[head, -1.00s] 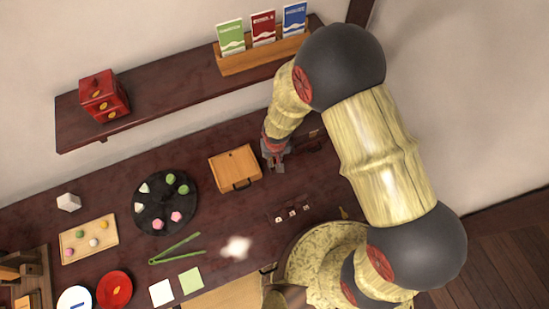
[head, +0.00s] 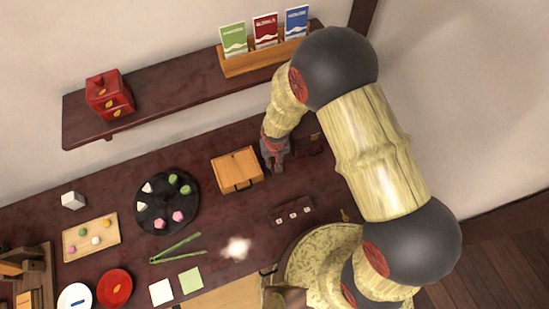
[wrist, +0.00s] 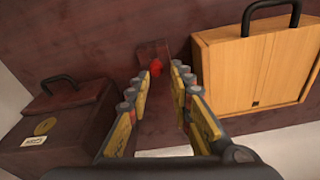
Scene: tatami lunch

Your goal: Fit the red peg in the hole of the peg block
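The red peg (wrist: 156,68) shows in the wrist view as a small red shape between my fingertips, close to the left one. A small reddish-brown block (wrist: 153,48), which looks like the peg block, lies at or just beyond it. I cannot tell whether the peg stands in a hole or apart from it. My gripper (wrist: 164,70) points down at the table with a gap between its fingertips, and looks open. In the head view my gripper (head: 273,160) is beside the wooden box, and it hides the peg and block.
A wooden box with a handle (wrist: 255,65) stands close on one side of my gripper, and a dark box with a handle (wrist: 60,125) on the other. A dark strip with white squares (head: 292,212) lies nearer me. A round black tray (head: 166,213) is further left.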

